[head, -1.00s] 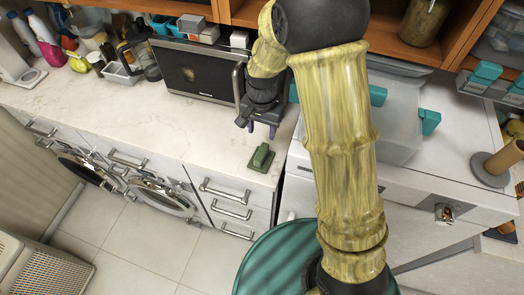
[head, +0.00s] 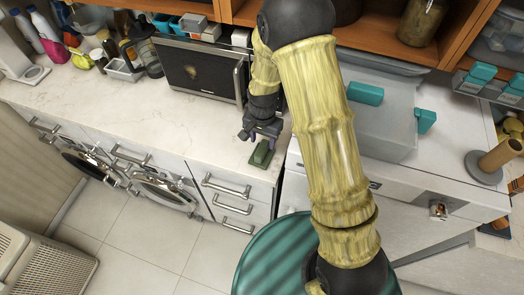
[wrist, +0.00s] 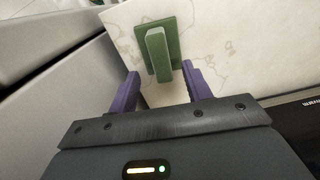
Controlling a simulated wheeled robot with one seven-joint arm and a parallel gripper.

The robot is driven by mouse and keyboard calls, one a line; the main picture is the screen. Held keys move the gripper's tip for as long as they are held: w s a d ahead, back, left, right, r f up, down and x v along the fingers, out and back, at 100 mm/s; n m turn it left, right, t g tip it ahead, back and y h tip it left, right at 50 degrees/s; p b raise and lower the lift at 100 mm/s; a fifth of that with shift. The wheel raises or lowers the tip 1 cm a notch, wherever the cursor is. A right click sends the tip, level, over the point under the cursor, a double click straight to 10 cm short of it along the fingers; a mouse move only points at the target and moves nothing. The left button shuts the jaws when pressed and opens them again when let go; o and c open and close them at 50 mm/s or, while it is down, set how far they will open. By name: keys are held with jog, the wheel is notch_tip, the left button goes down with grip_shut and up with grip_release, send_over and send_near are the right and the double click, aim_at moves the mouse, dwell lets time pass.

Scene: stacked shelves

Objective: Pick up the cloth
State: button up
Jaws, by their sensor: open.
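A small dark green object (head: 261,155) lies on the pale counter near its front right edge; it may be the cloth, and no other cloth is clear. In the wrist view the green object (wrist: 173,35) shows a flat base with a narrow raised bar, just beyond the fingertips. My gripper (head: 261,134) is close to it, above and slightly behind in the head view. In the wrist view my gripper's purple fingers (wrist: 161,84) are spread apart, with the bar's lower end near the gap between them. Nothing is held.
A black microwave (head: 203,72) stands at the back of the counter, close to my gripper. Bottles and containers fill the back left. The marbled counter (head: 110,90) is clear left of the green object. A white machine (head: 430,185) with clear bins stands right.

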aim_at(262, 147)
jog(key=shift+f, duration=0.15)
jog(key=shift+s+f+p, duration=0.1)
jog(key=shift+f+p, duration=0.8)
jog(key=shift+f, duration=0.05)
jog(key=shift+a+f+p, duration=0.1)
jog(key=shift+f+p, duration=0.5)
jog(key=shift+f, duration=1.05)
grip_shut()
jog(key=shift+r, duration=0.2)
